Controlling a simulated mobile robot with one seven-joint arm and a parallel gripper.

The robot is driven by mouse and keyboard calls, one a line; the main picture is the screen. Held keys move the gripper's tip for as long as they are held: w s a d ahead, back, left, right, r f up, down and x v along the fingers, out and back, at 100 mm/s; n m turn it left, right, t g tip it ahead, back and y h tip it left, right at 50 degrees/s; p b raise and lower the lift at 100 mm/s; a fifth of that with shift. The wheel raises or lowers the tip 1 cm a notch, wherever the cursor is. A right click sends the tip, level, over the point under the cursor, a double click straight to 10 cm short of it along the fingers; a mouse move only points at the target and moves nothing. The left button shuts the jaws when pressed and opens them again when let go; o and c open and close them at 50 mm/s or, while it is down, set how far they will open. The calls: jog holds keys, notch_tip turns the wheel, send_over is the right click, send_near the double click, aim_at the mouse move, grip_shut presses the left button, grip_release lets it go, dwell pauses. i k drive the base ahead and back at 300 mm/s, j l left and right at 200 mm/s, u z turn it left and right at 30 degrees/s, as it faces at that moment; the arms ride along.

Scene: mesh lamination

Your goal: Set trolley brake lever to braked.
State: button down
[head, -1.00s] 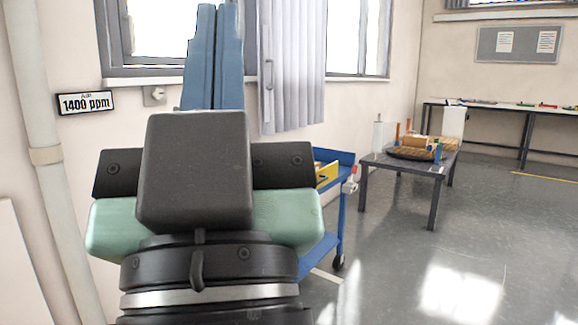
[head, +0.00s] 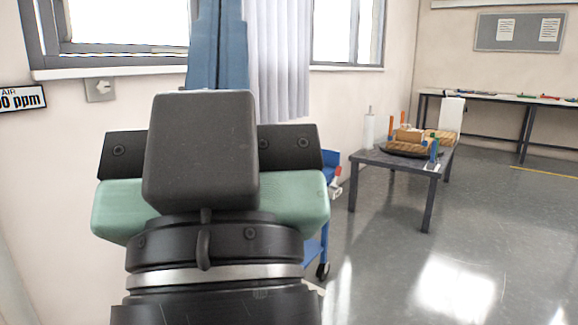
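The blue trolley (head: 315,252) stands by the wall, mostly hidden behind my arm. Its right edge and a black caster (head: 323,271) show. A small red and white part (head: 336,188) sits at its upper right corner; I cannot tell whether it is the brake lever. No lever position can be read. My gripper (head: 219,40) points away from me, above and in front of the trolley in the picture. Its two blue fingers lie side by side with no clear gap, and their tips are cut off by the top edge. I see nothing held.
A dark grey table (head: 362,156) with a tray of parts stands right of the trolley. A long bench (head: 480,97) runs along the back wall. A window (head: 125,30) and pale curtain (head: 280,70) are behind my gripper. The grey floor (head: 480,220) at right is clear.

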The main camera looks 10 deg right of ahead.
aim_at(338, 169)
jog(key=i+l, duration=0.9)
jog(key=i+l+z, duration=0.15)
jog(key=i+l, duration=1.55)
jog(key=i, duration=0.15)
